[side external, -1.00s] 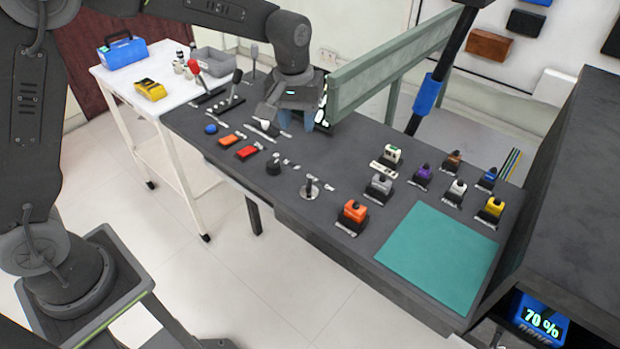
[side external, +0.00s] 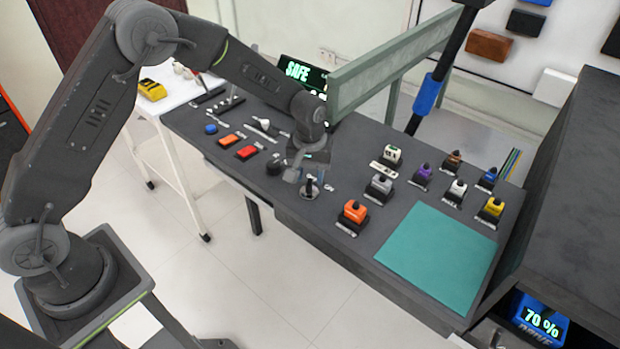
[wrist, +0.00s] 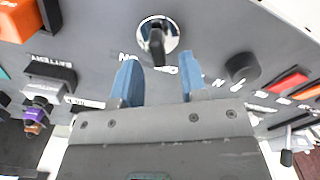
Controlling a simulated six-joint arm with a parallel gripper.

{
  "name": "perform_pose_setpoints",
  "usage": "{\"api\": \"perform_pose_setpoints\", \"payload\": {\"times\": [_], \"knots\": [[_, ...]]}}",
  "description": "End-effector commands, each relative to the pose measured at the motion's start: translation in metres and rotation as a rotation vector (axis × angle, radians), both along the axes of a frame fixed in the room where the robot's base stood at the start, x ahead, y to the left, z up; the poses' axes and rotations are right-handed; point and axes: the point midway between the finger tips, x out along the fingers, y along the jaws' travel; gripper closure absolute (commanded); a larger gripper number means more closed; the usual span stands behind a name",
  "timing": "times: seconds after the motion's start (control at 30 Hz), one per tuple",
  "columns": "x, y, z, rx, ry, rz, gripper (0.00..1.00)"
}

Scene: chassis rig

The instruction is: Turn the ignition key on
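The ignition key (wrist: 157,42) is a dark upright tab on a round silver plate in the wrist view, just beyond and between my fingertips. In the side external view the key's silver plate (side external: 309,191) shows on the dark panel, with the key partly covered by my gripper (side external: 312,176) close above it. In the wrist view my gripper (wrist: 158,70) has its two blue fingers spread apart with nothing between them. Whether a finger touches the key cannot be told.
A black round knob (wrist: 242,67) stands close beside the key. An orange block switch (side external: 353,212) and several coloured switches stand to the right. Red (side external: 247,152) and orange rockers lie to the left. A green bar (side external: 395,65) runs along the back. The teal mat (side external: 438,252) is bare.

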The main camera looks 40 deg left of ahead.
Motion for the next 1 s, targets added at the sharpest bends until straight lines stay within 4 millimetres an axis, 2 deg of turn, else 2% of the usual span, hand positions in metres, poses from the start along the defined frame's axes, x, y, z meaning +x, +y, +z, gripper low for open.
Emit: {"api": "perform_pose_setpoints", "payload": {"times": [0.2,0.5,0.9,1.0], "knots": [[0.000,0.000,-0.018,0.000,0.000,0.000,0.61],[0.000,0.000,-0.020,0.000,-0.001,0.000,0.61],[0.000,0.000,-0.020,0.001,-0.001,0.000,0.98],[0.000,0.000,-0.020,0.001,-0.001,0.000,1.00]]}}
